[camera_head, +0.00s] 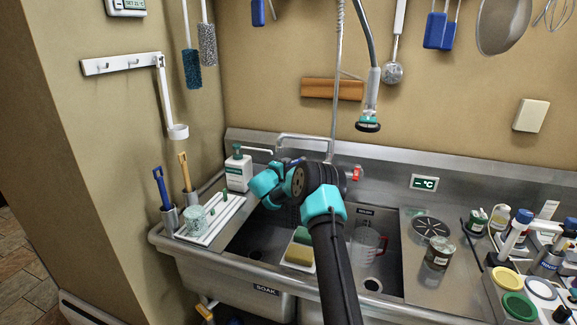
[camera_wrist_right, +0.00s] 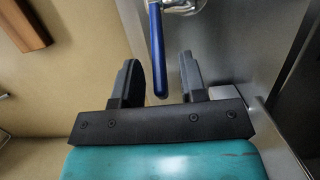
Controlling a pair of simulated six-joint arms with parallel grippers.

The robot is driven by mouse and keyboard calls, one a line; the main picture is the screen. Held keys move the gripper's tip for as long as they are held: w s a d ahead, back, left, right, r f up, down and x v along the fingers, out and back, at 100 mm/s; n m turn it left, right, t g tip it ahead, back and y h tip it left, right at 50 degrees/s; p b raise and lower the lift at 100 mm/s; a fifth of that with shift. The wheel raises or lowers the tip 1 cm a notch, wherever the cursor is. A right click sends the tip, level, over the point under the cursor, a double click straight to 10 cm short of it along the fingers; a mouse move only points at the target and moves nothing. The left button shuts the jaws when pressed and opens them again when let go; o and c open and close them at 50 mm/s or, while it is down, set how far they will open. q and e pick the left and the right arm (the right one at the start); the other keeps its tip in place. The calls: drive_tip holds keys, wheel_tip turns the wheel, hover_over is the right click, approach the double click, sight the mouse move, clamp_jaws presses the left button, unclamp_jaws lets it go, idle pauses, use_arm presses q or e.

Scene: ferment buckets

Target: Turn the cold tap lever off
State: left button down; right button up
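The cold tap lever (camera_wrist_right: 157,50) is a blue bar in the right wrist view, joined to a metal tap body at the top. My right gripper (camera_wrist_right: 160,64) is open, one dark finger on each side of the lever. The lever's free end reaches down between the fingers, with visible gaps on both sides. In the head view my right arm covers most of the tap and the gripper's fingers; only a bit of blue shows there. A red lever (camera_head: 356,173) shows just right of my arm. My left gripper is not in view.
The spout (camera_head: 300,137) and hanging spray head (camera_head: 368,124) are above and behind my arm. The steel double sink holds a sponge (camera_head: 299,254) and a clear jug (camera_head: 366,245). A soap bottle (camera_head: 238,172) stands left. Jars and bottles crowd the right counter.

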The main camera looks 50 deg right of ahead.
drive_tip(key=shift+w+d, duration=0.15)
drive_tip(key=shift+d, duration=0.85)
clamp_jaws()
